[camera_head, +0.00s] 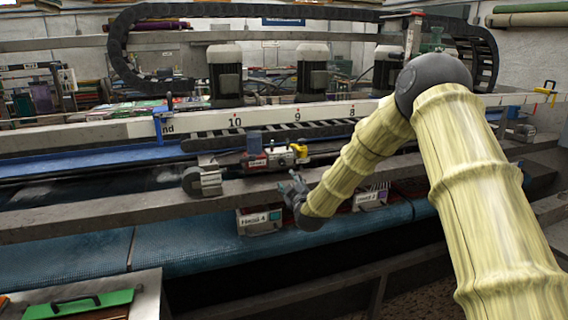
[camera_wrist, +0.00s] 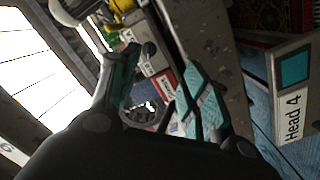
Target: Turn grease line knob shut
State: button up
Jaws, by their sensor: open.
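My gripper (camera_head: 292,184) is open, low in front of the grey machine beam in the head view. In the wrist view, its two teal-padded fingers (camera_wrist: 160,70) are spread with nothing held between them. Beyond and partly between them is a red-and-white labelled unit (camera_wrist: 166,84) with a dark round, knob-like part (camera_wrist: 140,112) lower down. A small black round part (camera_wrist: 149,49) sits above on a light fitting. I cannot tell which is the grease line knob. In the head view, the red-and-grey unit (camera_head: 272,160) is up and left of my gripper.
A box labelled Head 4 (camera_wrist: 292,118) is at the right in the wrist view; it hangs below the beam (camera_head: 120,208) in the head view (camera_head: 259,221). A yellow part (camera_head: 300,150) tops the unit's right end. A grey cylindrical part (camera_head: 203,181) is left of it.

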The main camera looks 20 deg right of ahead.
aim_at(284, 165)
jog(key=w+p, duration=0.1)
jog(key=w, duration=0.2)
jog(key=w+r+p, duration=0.1)
jog(key=w+p, duration=0.1)
jog(key=w, duration=0.2)
jog(key=w+d+p, duration=0.1)
jog(key=w, duration=0.3)
jog(key=shift+w+d+r, duration=0.1)
jog(key=shift+w+r, duration=0.15)
jog(key=shift+r, duration=0.1)
grip_shut()
